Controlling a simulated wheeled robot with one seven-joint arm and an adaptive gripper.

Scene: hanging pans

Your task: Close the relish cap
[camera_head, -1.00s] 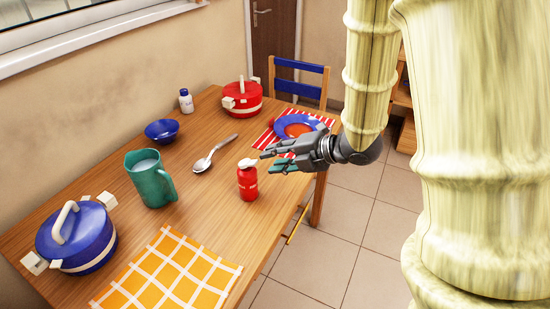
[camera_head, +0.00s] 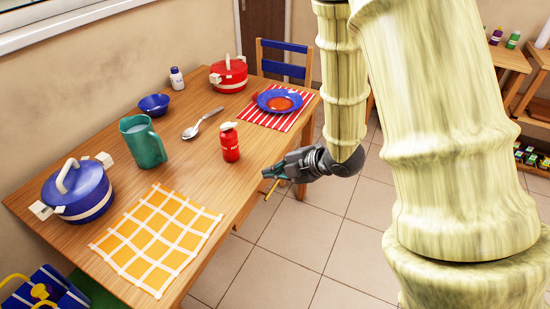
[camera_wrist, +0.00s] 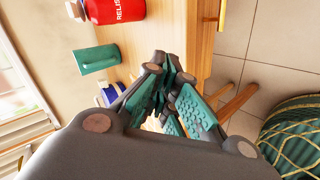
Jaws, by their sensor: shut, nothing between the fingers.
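The red relish bottle (camera_head: 230,147) stands upright on the table near its right edge. Its white cap (camera_head: 228,126) looks tilted, but it is too small to tell whether it is open or shut. In the wrist view the bottle (camera_wrist: 118,9) shows at the top with part of its label, and the white cap (camera_wrist: 75,10) is partly cut off by the frame. My gripper (camera_head: 270,174) is right of and lower than the bottle in the head view, by the table's edge, apart from the bottle. Its teal-padded fingers (camera_wrist: 166,95) are shut and empty.
The wooden table (camera_head: 205,178) also holds a teal pitcher (camera_head: 143,143), a spoon (camera_head: 203,123), a blue pot (camera_head: 78,190), a yellow checked cloth (camera_head: 155,240) and a blue plate (camera_head: 280,101). Floor tiles (camera_head: 290,245) are clear right of the table.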

